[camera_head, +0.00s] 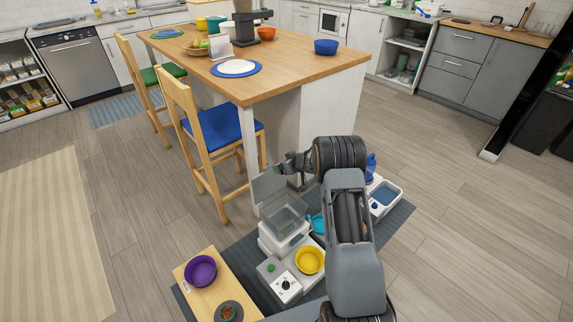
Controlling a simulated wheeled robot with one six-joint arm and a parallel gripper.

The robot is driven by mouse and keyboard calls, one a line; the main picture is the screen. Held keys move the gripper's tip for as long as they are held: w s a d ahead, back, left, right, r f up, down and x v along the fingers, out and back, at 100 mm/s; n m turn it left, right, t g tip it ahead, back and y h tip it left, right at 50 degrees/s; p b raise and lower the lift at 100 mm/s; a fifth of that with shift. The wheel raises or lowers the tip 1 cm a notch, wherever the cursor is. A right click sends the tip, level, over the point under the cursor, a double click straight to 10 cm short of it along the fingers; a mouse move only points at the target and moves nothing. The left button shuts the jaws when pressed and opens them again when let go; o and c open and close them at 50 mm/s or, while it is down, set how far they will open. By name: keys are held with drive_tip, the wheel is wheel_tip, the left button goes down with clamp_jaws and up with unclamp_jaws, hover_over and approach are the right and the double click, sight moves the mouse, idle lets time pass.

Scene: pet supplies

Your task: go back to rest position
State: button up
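My gripper (287,165) is at the end of my dark grey arm, near the middle of the head view. It points left, level with the top of a raised clear lid (268,187). The lid belongs to a white pet feeder (272,240) with a clear bin (284,219), and it stands open. I cannot tell whether the gripper touches the lid. The fingers are too small to tell open from shut. My arm hides part of the ground to the right of the feeder.
A yellow bowl (309,261) sits in front of the feeder. A low wooden stand with a purple bowl (201,270) and a food bowl (229,312) is at left. A white water fountain (386,194) is at right. The kitchen island (300,75) and stools (215,130) stand behind.

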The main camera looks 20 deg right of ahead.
drive_tip(key=shift+d, duration=0.1)
idle(0.5)
drive_tip(key=s+d+f+m+g+h, duration=0.1)
drive_tip(key=s+d+f+g+h, duration=0.15)
drive_tip(key=s+d+h, duration=0.3)
drive_tip(key=s+r+m+g+h+p, duration=0.2)
drive_tip(key=s+r+g+p, duration=0.1)
drive_tip(key=s+r, duration=0.65)
drive_tip(key=s+a+r+y+p, duration=0.1)
drive_tip(key=s+a+r+p, duration=0.1)
drive_tip(key=s+a+r, duration=0.3)
drive_tip(key=s+a+r+y+p, duration=0.1)
drive_tip(key=s+a+r+p, duration=0.2)
drive_tip(key=s+r, duration=0.8)
drive_tip(key=s+a+r+m+y+p, duration=0.1)
drive_tip(key=s+a+r+p, duration=0.2)
drive_tip(key=s+a+r, duration=0.3)
wheel_tip(320, 180, up, 4)
drive_tip(key=shift+s+a+f+g, duration=0.25)
drive_tip(key=shift+s+a+g, duration=0.1)
drive_tip(key=shift+s, duration=0.7)
drive_tip(key=shift+y, duration=0.25)
